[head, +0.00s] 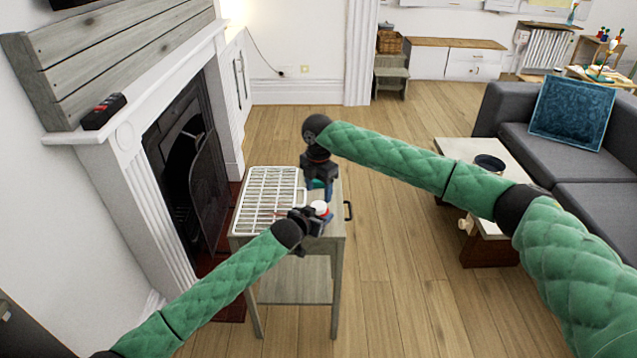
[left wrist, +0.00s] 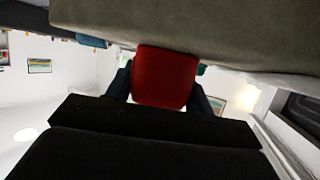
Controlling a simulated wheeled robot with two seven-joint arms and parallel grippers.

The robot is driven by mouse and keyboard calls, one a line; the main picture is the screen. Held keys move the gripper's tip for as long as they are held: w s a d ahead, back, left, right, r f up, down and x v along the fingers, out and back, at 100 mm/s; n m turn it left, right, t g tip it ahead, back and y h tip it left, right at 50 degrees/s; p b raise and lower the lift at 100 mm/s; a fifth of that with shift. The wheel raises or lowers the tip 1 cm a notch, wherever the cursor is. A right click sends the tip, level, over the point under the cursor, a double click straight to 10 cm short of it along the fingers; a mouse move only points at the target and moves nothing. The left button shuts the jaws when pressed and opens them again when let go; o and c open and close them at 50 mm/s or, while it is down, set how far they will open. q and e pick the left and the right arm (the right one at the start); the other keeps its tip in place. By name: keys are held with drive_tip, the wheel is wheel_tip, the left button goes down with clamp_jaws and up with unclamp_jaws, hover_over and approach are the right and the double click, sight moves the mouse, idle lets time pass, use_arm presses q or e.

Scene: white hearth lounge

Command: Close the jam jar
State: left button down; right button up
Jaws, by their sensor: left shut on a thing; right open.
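The jam jar is red in the left wrist view (left wrist: 166,77), held between the two dark fingers of my left gripper (left wrist: 165,95). In the head view its pale round top (head: 319,207) shows at my left gripper (head: 320,215), near the right edge of the small grey table (head: 338,205). My left gripper is shut on the jar. My right gripper (head: 318,190) is open, pointing down just behind the jar over the table. I cannot tell whether the pale top is a lid or the jar's mouth, nor whether the jar touches the table.
A white wire rack (head: 268,196) covers the left part of the tabletop. The fireplace (head: 185,150) stands close to the left. A low table with a dark bowl (head: 489,163) and a grey sofa (head: 560,150) are to the right, with open floor between.

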sight(318, 206)
drive_tip(key=shift+f, duration=2.75)
drive_tip(key=shift+c, duration=0.2)
drive_tip(key=c, duration=1)
drive_tip(key=shift+m, duration=0.4)
drive_tip(key=m, duration=0.6)
drive_tip(key=o, duration=1.1)
